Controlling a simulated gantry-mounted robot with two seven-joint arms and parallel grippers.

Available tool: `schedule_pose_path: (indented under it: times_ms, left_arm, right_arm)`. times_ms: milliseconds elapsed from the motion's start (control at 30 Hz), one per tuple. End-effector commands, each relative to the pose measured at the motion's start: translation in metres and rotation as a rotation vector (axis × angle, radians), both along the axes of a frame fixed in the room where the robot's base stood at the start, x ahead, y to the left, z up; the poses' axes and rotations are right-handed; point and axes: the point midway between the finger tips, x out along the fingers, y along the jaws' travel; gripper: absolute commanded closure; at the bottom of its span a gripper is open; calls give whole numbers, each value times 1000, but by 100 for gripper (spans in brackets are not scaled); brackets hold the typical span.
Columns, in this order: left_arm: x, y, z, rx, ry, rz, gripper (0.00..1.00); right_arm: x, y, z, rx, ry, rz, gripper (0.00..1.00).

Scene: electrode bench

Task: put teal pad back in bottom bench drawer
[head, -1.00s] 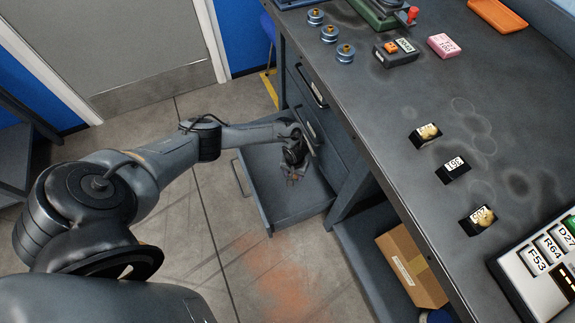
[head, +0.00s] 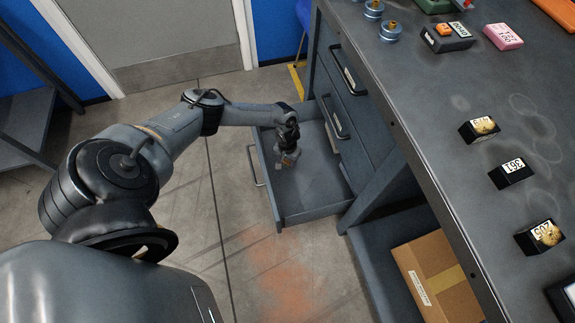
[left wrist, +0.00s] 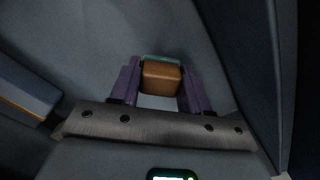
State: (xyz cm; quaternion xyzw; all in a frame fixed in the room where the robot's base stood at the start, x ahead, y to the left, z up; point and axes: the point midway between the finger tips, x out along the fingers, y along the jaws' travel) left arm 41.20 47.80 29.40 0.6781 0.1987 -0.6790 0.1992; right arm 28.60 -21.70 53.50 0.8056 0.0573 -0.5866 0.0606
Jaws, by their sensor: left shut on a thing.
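The bottom bench drawer (head: 315,211) is pulled open below the bench, and its visible floor looks bare. My left gripper (head: 288,161) reaches down over the drawer's inside, toward its far side. In the left wrist view its purple fingers (left wrist: 160,85) are shut on a small block, the teal pad (left wrist: 160,58), which shows a brown face and a thin teal edge. Grey drawer surfaces surround it there. I cannot tell whether the pad touches the drawer floor. My right gripper is not in view.
Closed drawers with black handles (head: 347,68) sit above the open one. The bench top (head: 440,125) holds several small labelled blocks, a pink block (head: 503,36) and blue spools (head: 390,30). A cardboard box (head: 437,275) lies on the lower shelf. The floor beside the drawer is clear.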

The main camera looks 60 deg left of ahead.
Motion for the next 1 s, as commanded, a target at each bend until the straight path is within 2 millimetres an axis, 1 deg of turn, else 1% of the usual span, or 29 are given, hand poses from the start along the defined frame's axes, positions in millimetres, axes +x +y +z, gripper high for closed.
schedule_pose_path:
  times_ms: [33, 100, 200, 267, 600, 1000]
  left_arm:
    - [0, 0, -10, 0, 0, 0, 82]
    - [0, 0, -19, 0, 0, -1, 82]
    - [0, 0, -30, 1, 1, -1, 82]
    - [0, 0, -34, 1, 1, -1, 82]
    - [0, 0, -34, 0, 0, 0, 82]
    - [0, -1, -45, 0, 0, 1, 82]
  right_arm:
    - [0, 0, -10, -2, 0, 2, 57]
    - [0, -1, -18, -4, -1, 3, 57]
    - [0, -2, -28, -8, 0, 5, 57]
    - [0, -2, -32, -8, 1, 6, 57]
    - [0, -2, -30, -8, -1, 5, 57]
    - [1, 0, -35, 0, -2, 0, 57]
